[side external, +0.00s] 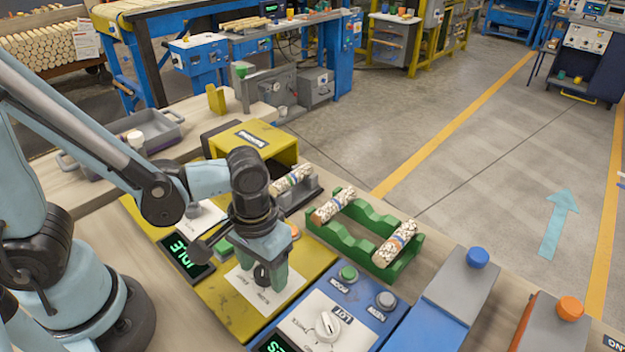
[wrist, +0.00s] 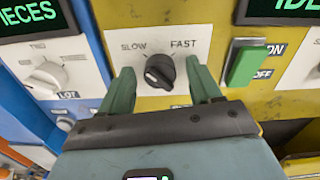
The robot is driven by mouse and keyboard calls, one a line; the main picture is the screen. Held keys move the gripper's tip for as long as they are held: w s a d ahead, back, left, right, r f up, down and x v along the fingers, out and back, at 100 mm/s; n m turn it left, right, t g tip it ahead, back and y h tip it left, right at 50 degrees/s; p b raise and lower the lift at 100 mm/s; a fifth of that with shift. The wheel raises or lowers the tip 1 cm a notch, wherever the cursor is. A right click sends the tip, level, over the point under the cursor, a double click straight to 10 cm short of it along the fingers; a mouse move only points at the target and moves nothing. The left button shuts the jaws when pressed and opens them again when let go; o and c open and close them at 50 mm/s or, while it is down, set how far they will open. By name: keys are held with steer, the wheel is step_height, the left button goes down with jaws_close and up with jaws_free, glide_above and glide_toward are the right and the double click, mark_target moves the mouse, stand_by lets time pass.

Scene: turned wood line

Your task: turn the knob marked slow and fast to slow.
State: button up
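The slow/fast knob (wrist: 160,71) is a dark round knob with a raised grip on a white plate (wrist: 160,52) marked SLOW on the left and FAST on the right. A pale mark shows on the knob's lower-left side; I cannot tell for sure which word it is set to. My gripper (wrist: 162,86) has its green fingers apart, one on each side of the knob, with visible gaps. In the side view my gripper (side external: 264,276) points down over the yellow panel (side external: 222,300), and its fingers partly hide the knob.
A green on/off switch (wrist: 243,65) and a display (wrist: 285,10) are close right of the knob in the wrist view. A blue panel with a white LOT knob (side external: 327,326) adjoins. A green rack (side external: 348,243) holding patterned wooden pieces stands behind.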

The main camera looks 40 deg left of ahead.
mark_target(263, 267)
steer(key=shift+r, duration=0.15)
step_height(263, 267, up, 12)
stand_by(1.0)
steer(key=w+a+m+t, duration=0.1)
steer(key=w+a+t, duration=0.4)
steer(key=a, duration=0.6)
steer(key=shift+w+a+t, duration=0.15)
steer(key=shift+t, duration=0.95)
